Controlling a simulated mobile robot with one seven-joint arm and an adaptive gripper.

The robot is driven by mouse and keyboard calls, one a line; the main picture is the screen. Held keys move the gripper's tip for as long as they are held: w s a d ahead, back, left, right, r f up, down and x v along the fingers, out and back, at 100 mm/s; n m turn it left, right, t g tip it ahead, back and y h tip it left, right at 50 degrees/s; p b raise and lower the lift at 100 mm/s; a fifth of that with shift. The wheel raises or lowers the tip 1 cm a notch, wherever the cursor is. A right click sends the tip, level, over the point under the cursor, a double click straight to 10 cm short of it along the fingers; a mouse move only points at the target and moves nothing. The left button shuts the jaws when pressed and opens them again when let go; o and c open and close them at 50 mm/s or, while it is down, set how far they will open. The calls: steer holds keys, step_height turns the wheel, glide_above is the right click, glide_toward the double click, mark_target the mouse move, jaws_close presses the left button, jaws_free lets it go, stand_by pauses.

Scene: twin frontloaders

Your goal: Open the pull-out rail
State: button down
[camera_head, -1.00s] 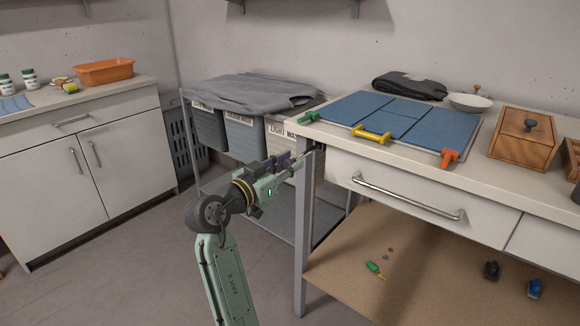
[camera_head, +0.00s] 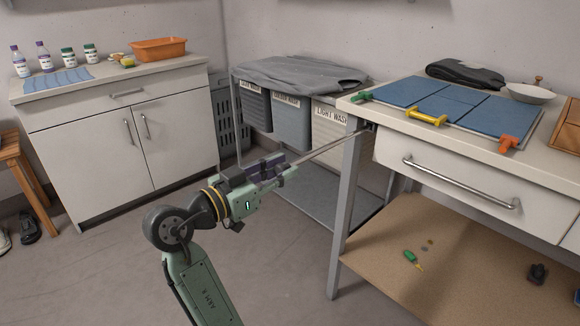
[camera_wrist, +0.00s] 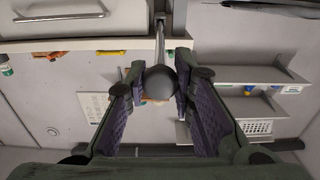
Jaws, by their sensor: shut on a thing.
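The pull-out rail (camera_head: 326,148) is a thin metal rod that sticks out from the left end of the worktop (camera_head: 352,104), just under its edge. It slants down and left to my gripper (camera_head: 285,173). In the wrist view, a dark round knob (camera_wrist: 160,84) at the end of the rail (camera_wrist: 160,42) sits between the two purple-padded fingers of my gripper (camera_wrist: 158,92). My gripper is shut on the knob. The knob is hidden by the fingers in the head view.
Laundry bins (camera_head: 291,121) stand behind the rail under a grey cloth (camera_head: 300,73). The table leg (camera_head: 346,210) is close to the rail's right. A white cabinet (camera_head: 120,140) stands at the back left. The floor around my arm is clear.

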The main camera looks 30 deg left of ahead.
stand_by(0.3)
steer(key=c, duration=1.6)
jaws_free()
steer(key=v, duration=1.2)
